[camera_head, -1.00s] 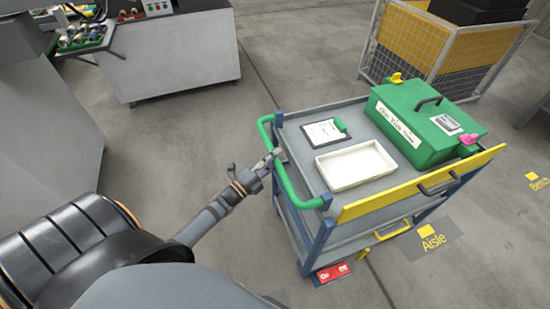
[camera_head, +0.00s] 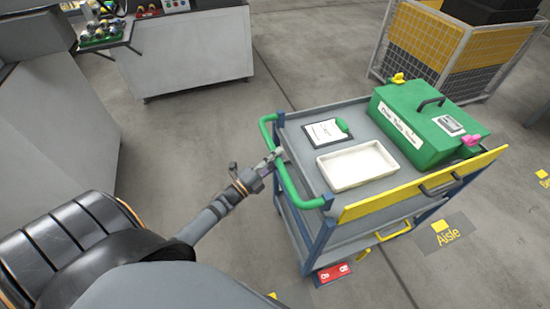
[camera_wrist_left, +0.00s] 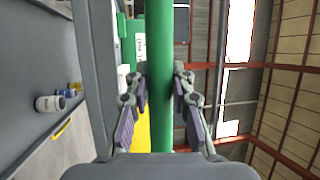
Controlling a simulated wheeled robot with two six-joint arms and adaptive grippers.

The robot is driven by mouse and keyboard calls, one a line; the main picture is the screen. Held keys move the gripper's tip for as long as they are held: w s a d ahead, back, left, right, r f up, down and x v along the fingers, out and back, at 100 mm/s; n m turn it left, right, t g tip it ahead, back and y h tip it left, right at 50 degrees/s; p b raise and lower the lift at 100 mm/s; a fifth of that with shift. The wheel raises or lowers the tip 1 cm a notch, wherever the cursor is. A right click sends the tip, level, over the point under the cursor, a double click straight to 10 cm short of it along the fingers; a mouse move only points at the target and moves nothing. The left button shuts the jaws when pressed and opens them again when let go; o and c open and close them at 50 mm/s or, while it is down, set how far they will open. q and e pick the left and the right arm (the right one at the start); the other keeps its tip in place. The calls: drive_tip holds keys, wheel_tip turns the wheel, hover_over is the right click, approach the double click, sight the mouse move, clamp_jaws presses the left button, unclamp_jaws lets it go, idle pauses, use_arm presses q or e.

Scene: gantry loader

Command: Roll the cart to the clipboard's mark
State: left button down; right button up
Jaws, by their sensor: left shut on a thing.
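The cart (camera_head: 318,230) is a grey and blue trolley with a green push handle (camera_head: 281,170) on its left side. My left gripper (camera_head: 275,157) is shut on this handle; in the left wrist view the green bar (camera_wrist_left: 160,75) runs between the two fingers. The clipboard (camera_head: 326,132) lies on the top deck with a green clip; its writing is too small to read. A floor mark reading "Aisle" (camera_head: 447,236) lies right of the cart, apart from it. A second yellow mark (camera_head: 542,174) is partly cut off at the right edge. My right gripper is not in view.
A white tray (camera_head: 356,166) and a green box (camera_head: 420,125) ride on the cart. A red pedal plate (camera_head: 333,273) shows at its foot. A mesh crate (camera_head: 430,45) stands behind right and a grey bench (camera_head: 190,50) behind left. The floor between is clear.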

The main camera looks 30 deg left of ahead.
use_arm(q)
drive_tip(key=c, duration=1.1)
unclamp_jaws()
drive_tip(key=v, duration=1.2)
drive_tip(key=shift+f, duration=0.15)
